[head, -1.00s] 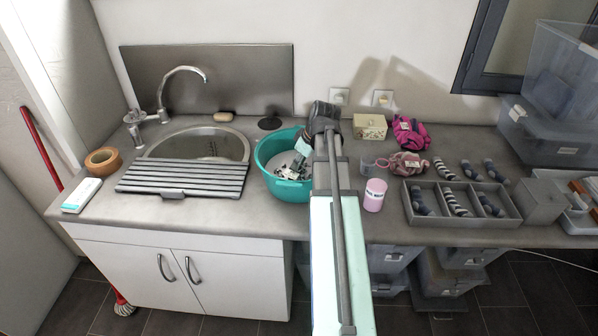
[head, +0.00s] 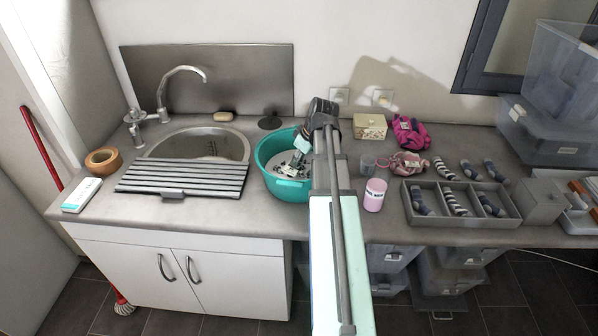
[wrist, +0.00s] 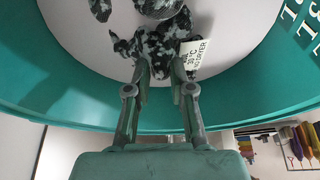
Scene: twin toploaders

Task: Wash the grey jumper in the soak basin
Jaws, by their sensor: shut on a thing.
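The soak basin is a teal round tub (head: 290,191) on the counter right of the sink, with pale liquid or a pale floor inside. In the wrist view its teal wall (wrist: 245,108) curves around, with white lettering on it. The grey jumper (wrist: 125,44), mottled grey and black, lies bunched in the basin and carries a white care label (wrist: 194,55) reading 30°C. It shows small in the head view (head: 286,170). My gripper (wrist: 164,70) reaches over the rim and is shut on the jumper's near edge. My arm hides the basin's right side.
A pink tub (head: 374,195), a grey cup (head: 368,165), a pink knit (head: 408,163), a magenta garment (head: 411,132) and a patterned box (head: 370,127) stand right of my arm. A divided grey tray (head: 462,216) is farther right. A slatted drainer (head: 182,178) lies by the sink.

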